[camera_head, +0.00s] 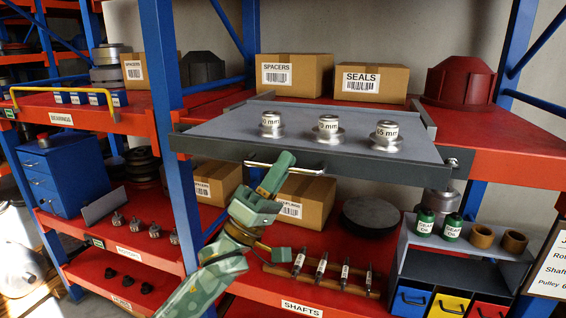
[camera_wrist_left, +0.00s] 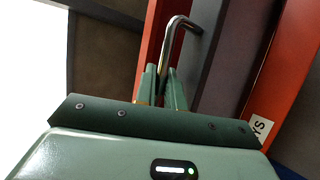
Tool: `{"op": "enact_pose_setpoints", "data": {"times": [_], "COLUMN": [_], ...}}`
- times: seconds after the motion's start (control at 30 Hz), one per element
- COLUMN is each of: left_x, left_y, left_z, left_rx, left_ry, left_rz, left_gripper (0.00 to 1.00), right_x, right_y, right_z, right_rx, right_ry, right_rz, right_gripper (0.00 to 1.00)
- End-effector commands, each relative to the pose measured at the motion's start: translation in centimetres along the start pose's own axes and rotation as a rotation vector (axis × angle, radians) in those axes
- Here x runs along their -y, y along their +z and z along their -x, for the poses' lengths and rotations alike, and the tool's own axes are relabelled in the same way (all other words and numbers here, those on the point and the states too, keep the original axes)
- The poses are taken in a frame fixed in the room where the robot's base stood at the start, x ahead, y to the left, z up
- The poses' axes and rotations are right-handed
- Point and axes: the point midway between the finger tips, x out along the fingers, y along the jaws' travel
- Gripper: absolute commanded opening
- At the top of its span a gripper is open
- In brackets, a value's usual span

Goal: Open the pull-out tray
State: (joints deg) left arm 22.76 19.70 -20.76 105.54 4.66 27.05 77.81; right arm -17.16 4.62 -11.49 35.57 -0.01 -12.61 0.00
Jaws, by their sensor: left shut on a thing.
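The grey pull-out tray (camera_head: 225,124) sits on the red shelf, with its dark front panel (camera_head: 390,165) standing out past the shelf edge. Three metal parts with millimetre labels (camera_head: 271,125) stand on it. A silver bar handle (camera_head: 310,170) runs along the tray's front. In the left wrist view the handle (camera_wrist_left: 177,40) passes between the two green fingers (camera_wrist_left: 162,85). My right gripper is not in view.
Cardboard boxes marked SPACERS (camera_head: 290,75) and SEALS (camera_head: 371,82) stand behind the tray. A blue upright (camera_head: 170,130) is left of it. Below are shafts (camera_head: 320,268) on a rack and a grey bin unit (camera_head: 455,245).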

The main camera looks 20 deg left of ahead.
Motion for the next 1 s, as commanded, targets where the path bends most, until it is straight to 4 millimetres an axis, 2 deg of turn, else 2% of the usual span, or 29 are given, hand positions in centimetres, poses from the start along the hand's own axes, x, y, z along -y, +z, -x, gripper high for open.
{"op": "enact_pose_setpoints", "data": {"times": [0.37, 0.4, 0.43, 0.73, 0.87, 1.0], "left_x": [0.0, 0.0, 0.0, 0.0, 0.2, 0.4], "left_y": [0.1, 0.1, 0.1, 0.0, 0.1, 0.2], "left_z": [0.1, 0.1, 0.1, 0.2, 1.8, 5.2], "left_rx": [0.001, 0.001, 0.000, 0.000, 0.000, 0.001], "left_ry": [-0.002, -0.002, -0.002, -0.001, -0.002, -0.005], "left_rz": [0.000, 0.000, 0.000, 0.000, -0.001, 0.001], "left_gripper": [0.00, 0.16, 0.19, 0.19, 0.19, 0.19], "right_x": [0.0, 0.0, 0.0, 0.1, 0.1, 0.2], "right_y": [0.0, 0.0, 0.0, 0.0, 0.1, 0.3], "right_z": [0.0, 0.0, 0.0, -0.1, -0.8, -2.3], "right_rx": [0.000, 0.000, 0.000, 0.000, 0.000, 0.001], "right_ry": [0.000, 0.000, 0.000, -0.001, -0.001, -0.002], "right_rz": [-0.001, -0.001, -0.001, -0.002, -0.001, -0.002], "right_gripper": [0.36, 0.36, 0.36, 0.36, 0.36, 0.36]}}
